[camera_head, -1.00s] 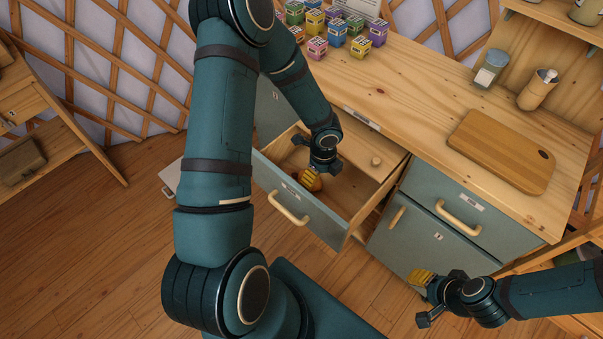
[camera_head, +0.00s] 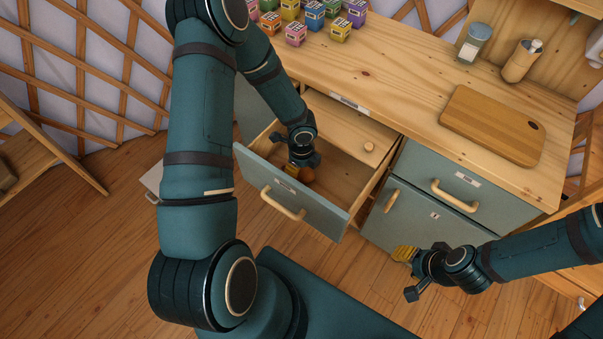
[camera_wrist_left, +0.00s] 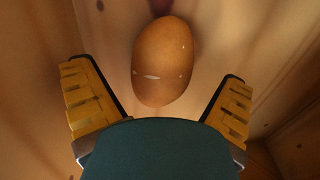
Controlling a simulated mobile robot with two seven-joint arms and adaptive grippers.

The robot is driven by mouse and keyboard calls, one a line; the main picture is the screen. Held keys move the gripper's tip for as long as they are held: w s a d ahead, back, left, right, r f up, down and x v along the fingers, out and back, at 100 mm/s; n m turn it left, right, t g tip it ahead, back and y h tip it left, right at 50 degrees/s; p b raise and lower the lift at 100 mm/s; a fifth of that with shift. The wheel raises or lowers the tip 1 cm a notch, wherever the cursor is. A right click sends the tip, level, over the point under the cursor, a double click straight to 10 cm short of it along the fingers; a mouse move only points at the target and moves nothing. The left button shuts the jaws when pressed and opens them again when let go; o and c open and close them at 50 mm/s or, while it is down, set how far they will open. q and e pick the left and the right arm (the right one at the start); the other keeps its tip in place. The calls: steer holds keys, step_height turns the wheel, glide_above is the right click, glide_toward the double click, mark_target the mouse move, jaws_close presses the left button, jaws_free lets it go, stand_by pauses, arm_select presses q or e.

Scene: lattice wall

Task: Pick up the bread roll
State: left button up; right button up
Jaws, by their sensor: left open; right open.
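The bread roll (camera_wrist_left: 163,62) is a smooth brown oval with small pale marks, lying on the floor of the open drawer (camera_head: 290,197). In the left wrist view it lies ahead of and between the two yellow-padded fingers of my left gripper (camera_wrist_left: 160,110), with gaps on both sides. In the head view my left gripper (camera_head: 302,172) reaches down into the drawer and hides most of the roll (camera_head: 306,175). My left gripper is open and empty. My right gripper (camera_head: 408,273) is open and empty, in front of the lower cabinet door.
The drawer's walls stand close around my left gripper. The counter (camera_head: 400,85) above holds a cutting board (camera_head: 492,125), a jar (camera_head: 474,43), a wooden holder (camera_head: 520,62) and several small coloured boxes (camera_head: 296,34). The floor in front is clear.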

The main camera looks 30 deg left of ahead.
arm_select(q)
step_height(320, 180, down, 2)
steer(key=shift+f, duration=0.2)
steer(key=c, duration=1.3)
steer(key=shift+r, duration=0.15)
